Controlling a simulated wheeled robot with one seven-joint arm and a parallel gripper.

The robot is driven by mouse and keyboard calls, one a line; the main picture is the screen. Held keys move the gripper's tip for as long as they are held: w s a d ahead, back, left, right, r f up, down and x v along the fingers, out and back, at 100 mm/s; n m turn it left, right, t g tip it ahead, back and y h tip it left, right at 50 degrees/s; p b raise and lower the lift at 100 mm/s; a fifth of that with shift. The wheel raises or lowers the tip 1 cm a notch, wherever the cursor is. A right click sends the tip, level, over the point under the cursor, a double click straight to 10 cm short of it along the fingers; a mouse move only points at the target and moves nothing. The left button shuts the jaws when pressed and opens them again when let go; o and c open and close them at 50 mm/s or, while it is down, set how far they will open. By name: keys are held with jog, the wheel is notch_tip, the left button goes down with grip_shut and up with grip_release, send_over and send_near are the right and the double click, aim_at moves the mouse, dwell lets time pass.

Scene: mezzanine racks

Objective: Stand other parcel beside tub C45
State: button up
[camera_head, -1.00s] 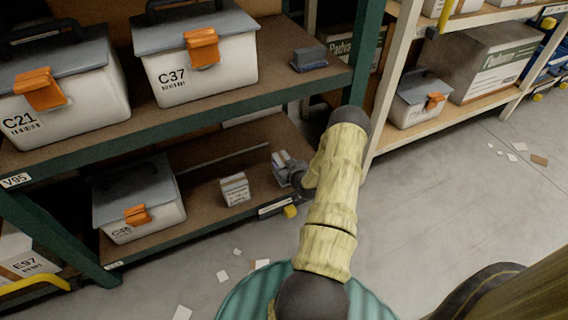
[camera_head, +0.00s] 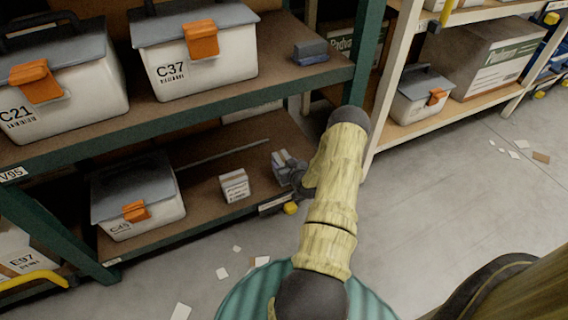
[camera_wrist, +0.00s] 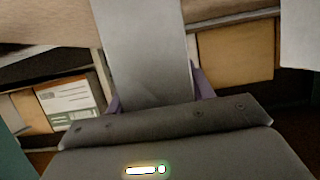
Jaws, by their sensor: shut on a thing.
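Tub C45 (camera_head: 158,212), white with a grey lid and orange latch, stands at the left of the lower green shelf. A small white and brown parcel (camera_head: 235,189) stands on the same shelf, right of the tub with a gap between. My gripper (camera_head: 287,167) is at the shelf's right end, right of that parcel. It is shut on a grey parcel, which fills the upper middle of the wrist view (camera_wrist: 146,52) between purplish fingers. In the head view the held parcel is small and partly hidden; I cannot tell whether it touches the shelf.
Tubs C21 (camera_head: 70,103) and C37 (camera_head: 215,75) and a small dark blue-grey item (camera_head: 310,52) are on the shelf above. A green upright (camera_head: 366,55) stands right of my gripper. Bare shelf board lies between tub C45 and the small parcel. Paper scraps lie on the floor.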

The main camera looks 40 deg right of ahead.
jog(key=shift+f, duration=0.2)
jog(key=o, duration=1.3)
jog(key=shift+s, duration=0.1)
jog(key=p+v, duration=0.6)
jog(key=v, duration=1.1)
jog(key=shift+s+p, duration=0.15)
jog(key=shift+p, duration=0.2)
